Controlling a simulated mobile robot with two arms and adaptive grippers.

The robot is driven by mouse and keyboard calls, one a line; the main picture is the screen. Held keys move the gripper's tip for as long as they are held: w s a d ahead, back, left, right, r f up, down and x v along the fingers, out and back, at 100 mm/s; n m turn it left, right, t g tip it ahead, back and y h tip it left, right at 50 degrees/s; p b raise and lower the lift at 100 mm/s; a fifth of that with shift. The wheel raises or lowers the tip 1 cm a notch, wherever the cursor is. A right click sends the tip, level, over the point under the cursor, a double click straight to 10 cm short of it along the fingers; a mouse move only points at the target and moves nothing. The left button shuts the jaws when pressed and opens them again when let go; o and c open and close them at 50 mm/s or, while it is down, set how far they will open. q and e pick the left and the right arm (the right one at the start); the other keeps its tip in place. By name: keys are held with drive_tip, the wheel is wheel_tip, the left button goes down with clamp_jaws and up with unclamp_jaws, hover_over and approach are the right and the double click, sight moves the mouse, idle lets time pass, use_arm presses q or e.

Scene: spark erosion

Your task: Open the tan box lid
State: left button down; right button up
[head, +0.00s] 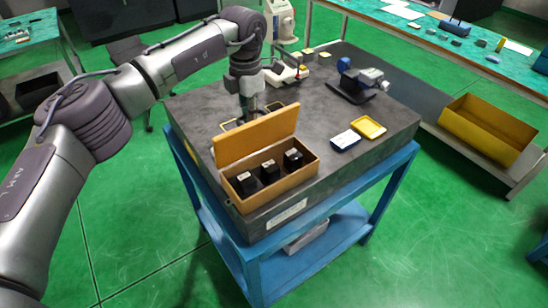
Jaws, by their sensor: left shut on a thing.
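The tan box (280,190) stands on the near edge of the dark stone slab, with several black blocks inside. Its lid (256,137) is raised and stands about upright along the back of the box, so the box is open. My left gripper (249,117) reaches down from above to the back of the lid, at its upper edge. It is shut on the lid; its fingertips are partly hidden behind the lid. My right gripper is not in view.
The stone slab (215,98) rests on a blue stand (330,205). A blue-and-white case (345,141) and a yellow tray (369,127) lie right of the box. A dark device (358,87) stands further back. A yellow bin (487,131) is at the right. The slab's right front is clear.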

use_arm(q)
drive_tip(key=shift+w+a+f, duration=0.35)
drive_tip(key=shift+w+a, duration=0.1)
drive_tip(key=shift+w, duration=0.15)
drive_tip(key=shift+w+a+f, duration=0.5)
drive_tip(key=shift+w+f, duration=0.05)
drive_tip(key=shift+w, duration=0.1)
drive_tip(key=c, duration=1.3)
unclamp_jaws()
wheel_tip(320, 180, up, 7)
drive_tip(key=p, duration=0.4)
